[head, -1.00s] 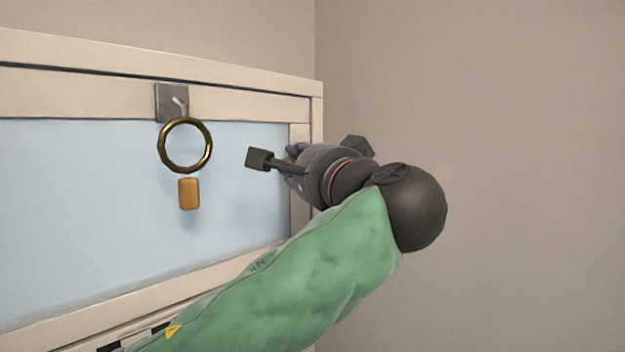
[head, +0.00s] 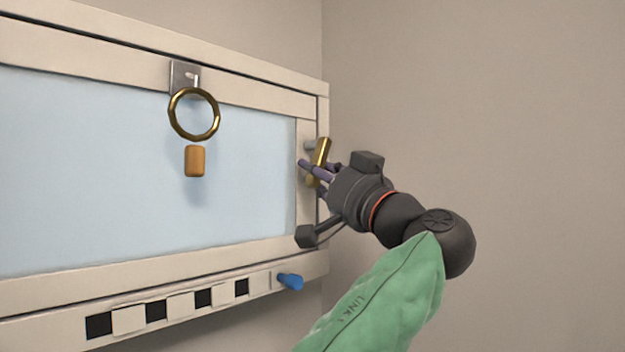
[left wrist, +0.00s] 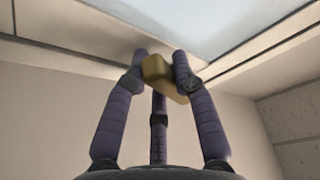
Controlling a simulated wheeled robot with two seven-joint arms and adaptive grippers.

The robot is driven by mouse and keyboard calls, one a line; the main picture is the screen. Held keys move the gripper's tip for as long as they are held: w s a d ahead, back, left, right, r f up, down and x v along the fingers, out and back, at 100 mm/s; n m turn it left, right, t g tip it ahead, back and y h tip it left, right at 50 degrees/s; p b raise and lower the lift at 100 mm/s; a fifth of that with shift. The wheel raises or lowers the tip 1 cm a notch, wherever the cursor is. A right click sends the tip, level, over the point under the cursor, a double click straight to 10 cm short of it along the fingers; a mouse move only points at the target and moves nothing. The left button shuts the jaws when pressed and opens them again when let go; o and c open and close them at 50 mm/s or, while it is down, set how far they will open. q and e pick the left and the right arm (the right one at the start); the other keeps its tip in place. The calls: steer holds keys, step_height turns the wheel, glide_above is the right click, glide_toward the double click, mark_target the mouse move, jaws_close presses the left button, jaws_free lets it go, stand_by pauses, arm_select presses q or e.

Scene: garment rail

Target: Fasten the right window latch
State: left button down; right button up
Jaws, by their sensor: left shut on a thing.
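The window (head: 110,170) has a pale blue pane in a cream frame. The right latch (head: 321,156) is a brass handle on the frame's right side, tilted slightly from upright. My left gripper (head: 314,172) is at this handle with its purple fingers around it. In the left wrist view the fingers are closed on the brass handle (left wrist: 160,78), which partly hides behind them. The latch's mount on the frame is mostly hidden by the hand. My right gripper is not in view.
A brass ring (head: 194,134) hangs from a metal plate (head: 185,78) on the top rail, with an orange-brown tab (head: 194,161) below it. A blue peg (head: 290,281) sticks out below the frame, beside a black-and-white strip (head: 170,307). The right wall is bare.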

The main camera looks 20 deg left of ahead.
arm_select(q)
steer(key=shift+w+d+f+n+g+y+p, duration=0.15)
steer(key=shift+w+n+g+y, duration=0.3)
steer(key=shift+n, duration=0.7)
steer(key=shift+w+d+r+n+g+y+p, duration=0.15)
steer(key=shift+n+g, duration=0.4)
steer(key=shift+n, duration=0.55)
steer(key=shift+w+d+f+n+g+y+p, duration=0.1)
steer(key=shift+w+f+n+g+y+p, duration=0.25)
steer(key=shift+n, duration=0.8)
steer(key=shift+r, duration=0.2)
steer(key=shift+g, duration=0.25)
steer(key=c, duration=1)
jaws_free()
